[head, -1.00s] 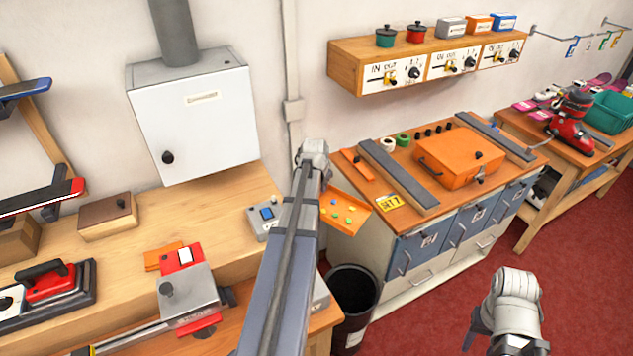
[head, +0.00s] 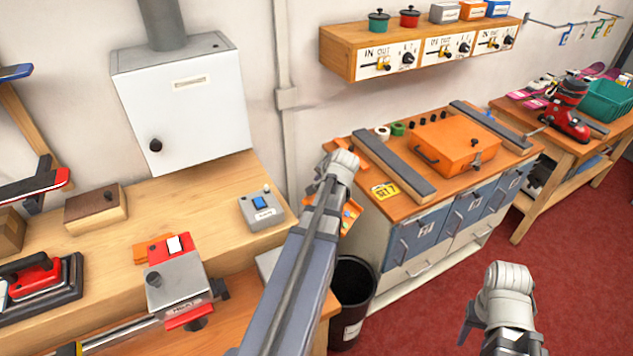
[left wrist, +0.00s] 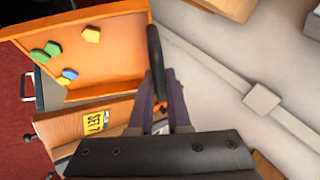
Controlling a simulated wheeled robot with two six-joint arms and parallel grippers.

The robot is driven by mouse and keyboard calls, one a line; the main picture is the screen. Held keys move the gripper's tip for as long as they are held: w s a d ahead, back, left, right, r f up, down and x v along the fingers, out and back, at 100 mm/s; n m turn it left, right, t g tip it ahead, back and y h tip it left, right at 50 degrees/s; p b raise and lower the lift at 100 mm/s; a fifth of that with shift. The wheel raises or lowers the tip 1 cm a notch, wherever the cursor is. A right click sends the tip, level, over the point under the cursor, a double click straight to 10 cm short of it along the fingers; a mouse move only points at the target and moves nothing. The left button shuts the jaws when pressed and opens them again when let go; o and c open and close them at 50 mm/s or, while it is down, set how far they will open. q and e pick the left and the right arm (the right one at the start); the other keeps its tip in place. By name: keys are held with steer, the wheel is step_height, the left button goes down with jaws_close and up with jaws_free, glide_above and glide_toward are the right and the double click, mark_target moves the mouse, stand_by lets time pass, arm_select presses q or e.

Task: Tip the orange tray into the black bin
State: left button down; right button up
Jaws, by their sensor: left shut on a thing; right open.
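The orange tray (left wrist: 117,62) hangs from my left gripper (left wrist: 163,92), which is shut on its black handle (left wrist: 155,58). Several small yellow, green and blue pieces (left wrist: 52,48) lie in it, mostly toward its left side in the left wrist view. In the head view only a strip of the tray (head: 353,213) shows beside my left wrist, which hides the rest. The black bin (head: 361,303) stands on the floor below the tray, its left part hidden by my left arm. My right gripper (head: 478,330) is empty and open over the red floor.
The wooden bench (head: 180,225) with a grey switch box (head: 262,207) is left of my left arm. The orange-topped cabinet (head: 410,240) stands behind the bin, with an orange case (head: 455,142) on it. Red floor (head: 425,315) is clear to the right.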

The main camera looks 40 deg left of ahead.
arm_select(q)
steer(key=shift+w+d+f+m+y+b, duration=0.2)
steer(key=shift+d+f+y+b, duration=0.7)
steer(key=shift+b, duration=0.85)
steer(key=shift+w+d+f+m+y+b, duration=0.15)
steer(key=shift+d+f+y+b, duration=0.45)
steer(key=shift+d+f+b, duration=0.85)
steer(key=d+f+y+b, duration=0.1)
steer(key=b, duration=0.2)
steer(key=d+f+m+y+b, duration=0.1)
steer(key=d+b, duration=0.1)
steer(key=b, duration=0.2)
steer(key=d+f+y+b, duration=0.1)
steer(key=d+b, duration=0.1)
steer(key=b, duration=0.2)
steer(key=shift+w+d+f+y, duration=0.1)
steer(key=shift+w+f+y, duration=0.25)
steer(key=shift+y, duration=0.05)
steer(key=w+d+f+m+t+y+b, duration=0.1)
steer(key=d+f+y+b, duration=0.5)
steer(key=b, duration=1.7)
steer(key=shift+w+d+f+m+t+y, duration=0.35)
steer(key=shift+d+f+m, duration=1)
steer(key=shift+d, duration=1.4)
steer(key=shift+s+f+n, duration=0.1)
steer(key=shift+f+n, duration=0.2)
